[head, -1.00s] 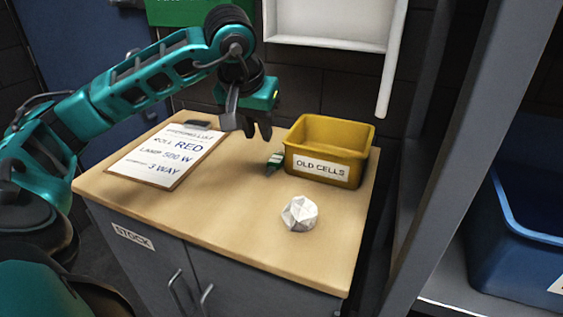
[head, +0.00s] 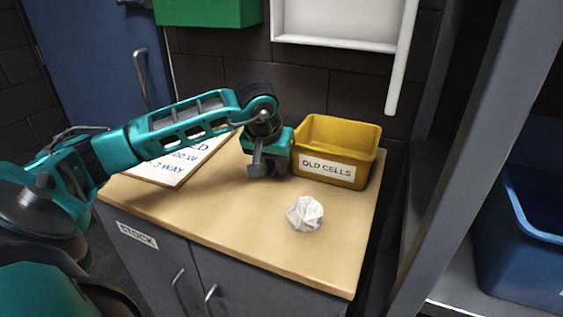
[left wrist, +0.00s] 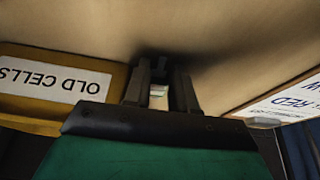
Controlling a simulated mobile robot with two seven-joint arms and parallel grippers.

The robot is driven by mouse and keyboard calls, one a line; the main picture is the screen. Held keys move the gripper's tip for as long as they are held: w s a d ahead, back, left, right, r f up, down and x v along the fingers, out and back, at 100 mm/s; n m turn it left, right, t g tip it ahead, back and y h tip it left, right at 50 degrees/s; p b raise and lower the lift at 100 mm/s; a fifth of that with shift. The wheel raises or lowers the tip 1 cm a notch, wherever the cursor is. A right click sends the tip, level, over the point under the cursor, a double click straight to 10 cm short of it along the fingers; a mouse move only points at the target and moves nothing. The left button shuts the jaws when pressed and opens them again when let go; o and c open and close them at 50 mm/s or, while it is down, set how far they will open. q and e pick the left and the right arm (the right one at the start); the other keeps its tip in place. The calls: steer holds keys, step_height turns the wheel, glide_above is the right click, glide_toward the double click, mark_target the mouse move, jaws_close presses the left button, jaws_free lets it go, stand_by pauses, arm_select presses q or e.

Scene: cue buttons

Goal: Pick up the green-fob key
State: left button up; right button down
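My left gripper (head: 268,172) is low over the table, just left of the yellow bin. In the left wrist view its two dark fingers (left wrist: 162,95) stand apart and point down at the wood. A small pale and greenish piece (left wrist: 158,92) shows in the gap between them. It is probably part of the green-fob key, but most of it is hidden. In the head view the gripper covers that spot, so the key does not show. I cannot see the fingers pressing on it. My right gripper is not in view.
The yellow OLD CELLS bin (head: 327,169) stands close to the right of my left gripper. A crumpled white paper ball (head: 305,214) lies nearer the front. The wooden tabletop (head: 235,215) is clear in front.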

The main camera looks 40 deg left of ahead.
arm_select(q)
steer(key=shift+c, duration=0.3)
jaws_close()
steer(key=shift+r, duration=0.1)
step_height(320, 180, up, 20)
steer(key=p, duration=0.3)
